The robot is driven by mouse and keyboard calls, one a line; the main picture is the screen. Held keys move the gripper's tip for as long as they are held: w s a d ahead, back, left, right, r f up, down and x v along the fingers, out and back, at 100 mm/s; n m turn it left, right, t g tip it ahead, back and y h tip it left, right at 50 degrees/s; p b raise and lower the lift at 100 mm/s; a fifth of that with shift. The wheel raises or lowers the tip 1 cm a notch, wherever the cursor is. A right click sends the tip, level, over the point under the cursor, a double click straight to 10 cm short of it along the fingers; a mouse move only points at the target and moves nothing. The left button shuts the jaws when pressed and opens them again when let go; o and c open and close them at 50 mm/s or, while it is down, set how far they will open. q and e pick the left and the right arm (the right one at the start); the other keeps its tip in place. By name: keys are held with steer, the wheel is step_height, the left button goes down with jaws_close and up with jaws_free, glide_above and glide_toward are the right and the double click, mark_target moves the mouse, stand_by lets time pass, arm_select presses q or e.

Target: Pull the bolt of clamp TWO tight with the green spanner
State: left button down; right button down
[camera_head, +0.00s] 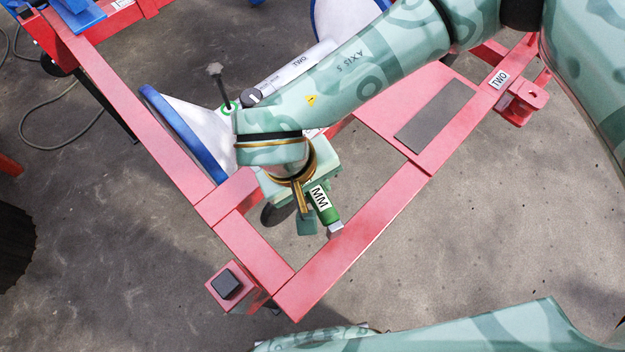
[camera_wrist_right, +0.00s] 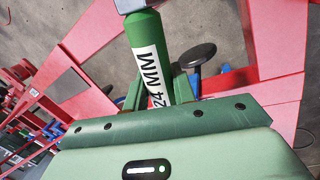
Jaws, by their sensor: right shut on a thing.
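The green spanner (camera_head: 326,207) carries a white label ending in MM; in the right wrist view the label on the spanner (camera_wrist_right: 147,58) reads 24 MM. My right gripper (camera_head: 311,212) is shut on it over the red frame's near corner. The spanner's grey metal end (camera_head: 336,228) points toward the near beam; I cannot tell whether it touches anything. A TWO label (camera_head: 499,80) is on the right beam, beside a red bracket (camera_head: 522,100). A white tube (camera_head: 297,67) carries lettering that seems to read TWO. A grey bolt-like pin (camera_head: 216,77) stands near a green ring (camera_head: 230,107). My left gripper is not in view.
A red post with a black cap (camera_head: 227,285) stands at the near corner. A dark knob (camera_wrist_right: 197,54) sits close beside the spanner. Bare concrete (camera_head: 480,210) lies right of the frame.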

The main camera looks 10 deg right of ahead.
arm_select(q)
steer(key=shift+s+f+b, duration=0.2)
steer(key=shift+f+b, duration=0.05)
steer(key=shift+b, duration=0.05)
arm_select(e)
steer(key=shift+f, duration=0.65)
steer(key=shift+a, duration=0.1)
